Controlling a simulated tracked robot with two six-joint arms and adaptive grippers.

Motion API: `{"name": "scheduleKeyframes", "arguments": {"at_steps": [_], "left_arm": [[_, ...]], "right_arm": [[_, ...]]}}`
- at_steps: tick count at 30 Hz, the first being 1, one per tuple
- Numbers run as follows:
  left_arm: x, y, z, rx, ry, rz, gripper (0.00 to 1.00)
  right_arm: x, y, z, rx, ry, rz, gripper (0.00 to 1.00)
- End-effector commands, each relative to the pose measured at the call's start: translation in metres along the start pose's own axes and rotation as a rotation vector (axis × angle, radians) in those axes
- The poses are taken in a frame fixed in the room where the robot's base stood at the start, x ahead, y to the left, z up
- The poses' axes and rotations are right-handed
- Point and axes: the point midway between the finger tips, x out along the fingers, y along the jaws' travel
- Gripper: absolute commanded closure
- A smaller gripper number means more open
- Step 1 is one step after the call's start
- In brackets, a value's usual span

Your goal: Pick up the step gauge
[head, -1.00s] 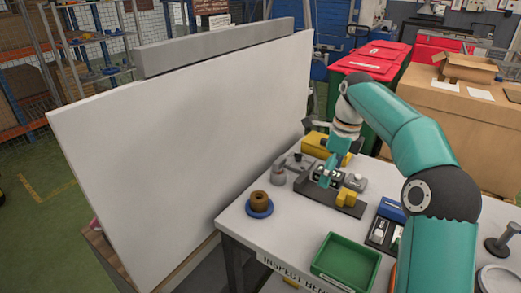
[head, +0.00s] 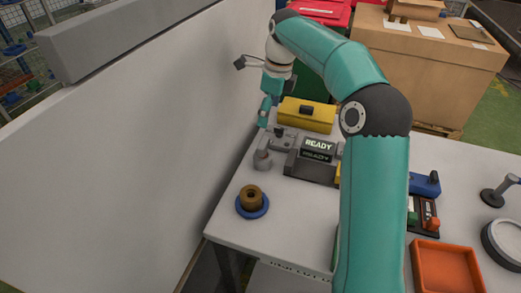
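I cannot single out the step gauge with certainty in the head view. Small grey metal pieces (head: 262,158) stand at the bench's left edge, near a dark fixture (head: 310,172) with a lit READY display (head: 318,146). My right gripper (head: 264,112) is at the far left corner of the bench, close to the white panel and left of the yellow case. Its teal fingers point down and look close together; whether they hold anything is too small to tell. My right arm hides the middle of the bench. My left gripper is out of view.
The tall white panel (head: 120,150) borders the bench (head: 290,225) on the left. A yellow case (head: 307,114) lies behind the fixture. A brown spool on a blue base (head: 252,202) stands in front. An orange tray (head: 445,269) and a grey ring (head: 505,240) are on the right.

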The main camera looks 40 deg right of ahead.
Motion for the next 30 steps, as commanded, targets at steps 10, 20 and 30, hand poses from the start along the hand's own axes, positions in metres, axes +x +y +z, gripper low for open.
{"name": "scheduleKeyframes", "arguments": {"at_steps": [10, 20, 30], "left_arm": [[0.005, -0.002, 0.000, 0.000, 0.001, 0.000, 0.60], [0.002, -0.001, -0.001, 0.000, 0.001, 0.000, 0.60], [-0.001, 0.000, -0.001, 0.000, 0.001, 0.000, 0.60]], "right_arm": [[0.062, -0.001, -0.005, 0.009, 0.002, 0.001, 0.08], [0.087, 0.004, -0.007, 0.009, 0.003, 0.003, 0.08], [0.120, 0.006, -0.007, 0.011, 0.001, 0.000, 0.08]]}}
